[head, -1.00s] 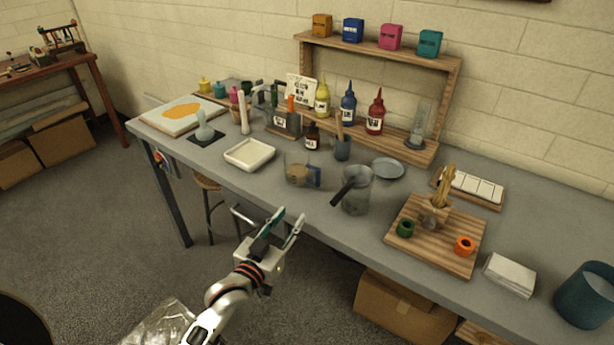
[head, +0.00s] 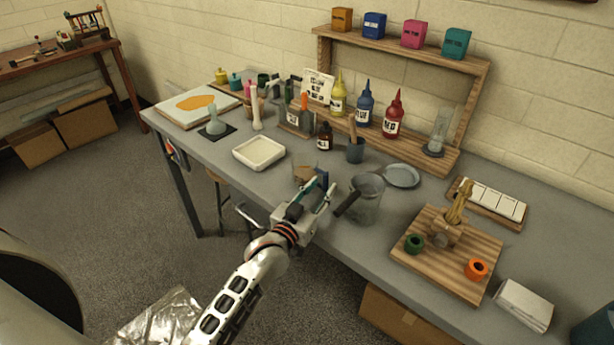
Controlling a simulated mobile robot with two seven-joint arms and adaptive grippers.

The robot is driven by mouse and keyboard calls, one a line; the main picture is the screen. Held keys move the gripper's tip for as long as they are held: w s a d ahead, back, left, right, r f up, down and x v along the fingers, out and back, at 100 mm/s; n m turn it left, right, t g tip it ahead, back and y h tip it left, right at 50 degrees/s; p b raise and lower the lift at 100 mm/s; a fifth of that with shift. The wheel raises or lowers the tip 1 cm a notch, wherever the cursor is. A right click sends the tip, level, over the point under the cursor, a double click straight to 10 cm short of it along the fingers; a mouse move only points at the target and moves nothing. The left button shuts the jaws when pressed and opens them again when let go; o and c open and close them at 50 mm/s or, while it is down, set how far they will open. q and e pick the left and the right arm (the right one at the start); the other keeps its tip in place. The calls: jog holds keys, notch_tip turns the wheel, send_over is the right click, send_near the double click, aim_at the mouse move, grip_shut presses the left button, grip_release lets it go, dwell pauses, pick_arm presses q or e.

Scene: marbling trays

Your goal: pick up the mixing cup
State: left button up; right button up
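My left gripper (head: 321,186) is open and empty, its two fingers pointing away toward the table at its front edge. Just beyond the fingertips stands a small clear cup (head: 305,173) with something brown in or behind it, partly hidden by the fingers, and a blue item beside it. I cannot tell for sure which of these is the mixing cup. The gripper seems apart from both. My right gripper is not in view.
A white tray (head: 259,165) lies left of the fingers. A grey dish (head: 402,176) and a brush pot (head: 355,151) are behind. A wooden board (head: 456,278) with green and orange rings is at the right. Bottles line the back shelf (head: 405,139).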

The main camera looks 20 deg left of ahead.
pick_arm(q)
jog(key=shift+w+d, duration=0.15)
jog(key=shift+w, duration=0.55)
grip_shut()
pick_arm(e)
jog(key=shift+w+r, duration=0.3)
pick_arm(q)
jog(key=shift+r, duration=0.25)
notch_tip(320, 180, up, 20)
jog(key=p, duration=0.2)
jog(key=shift+f, duration=0.25)
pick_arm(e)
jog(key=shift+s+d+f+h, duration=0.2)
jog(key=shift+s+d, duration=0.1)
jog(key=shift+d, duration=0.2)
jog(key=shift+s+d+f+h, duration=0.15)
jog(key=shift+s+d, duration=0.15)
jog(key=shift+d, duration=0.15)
